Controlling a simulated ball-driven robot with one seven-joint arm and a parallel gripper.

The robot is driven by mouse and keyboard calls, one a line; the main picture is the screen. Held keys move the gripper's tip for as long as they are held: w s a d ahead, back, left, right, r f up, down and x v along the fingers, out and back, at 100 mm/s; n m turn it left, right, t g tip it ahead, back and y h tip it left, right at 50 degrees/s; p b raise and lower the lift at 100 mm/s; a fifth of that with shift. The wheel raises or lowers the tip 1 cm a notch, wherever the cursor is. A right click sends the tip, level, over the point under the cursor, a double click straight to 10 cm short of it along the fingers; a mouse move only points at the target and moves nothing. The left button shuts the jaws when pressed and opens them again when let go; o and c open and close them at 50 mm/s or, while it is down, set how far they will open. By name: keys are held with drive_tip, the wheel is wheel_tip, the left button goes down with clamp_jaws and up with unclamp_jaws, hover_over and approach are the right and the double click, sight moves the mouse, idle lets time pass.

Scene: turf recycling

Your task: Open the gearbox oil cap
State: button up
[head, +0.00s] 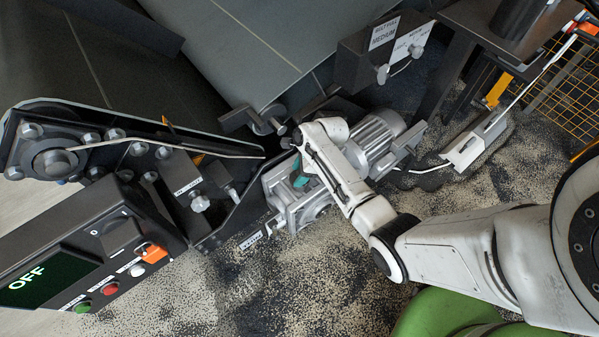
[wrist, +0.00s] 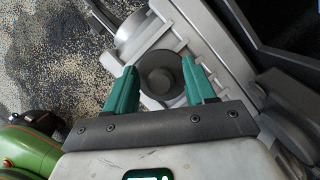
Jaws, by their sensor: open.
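A grey gearbox (head: 283,189) sits beside a finned motor (head: 375,137) in the middle of the head view. My arm reaches over it from the right and hides part of it. In the wrist view a round dark cap (wrist: 160,78) with a raised middle sits on the grey gearbox housing (wrist: 198,35). My gripper (wrist: 160,80) has two teal fingers, one on each side of the cap. The fingers are apart and open, and I cannot tell whether they touch the cap. In the head view a teal finger (head: 299,181) shows over the gearbox.
A control panel (head: 90,250) with an "OFF" display, an orange switch (head: 152,253) and buttons stands at the lower left. A belt frame (head: 75,150) lies left of the gearbox. A yellow mesh guard (head: 560,85) is at the right. Granules cover the floor (head: 300,280).

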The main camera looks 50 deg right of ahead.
drive_tip(key=shift+c, duration=0.4)
clamp_jaws()
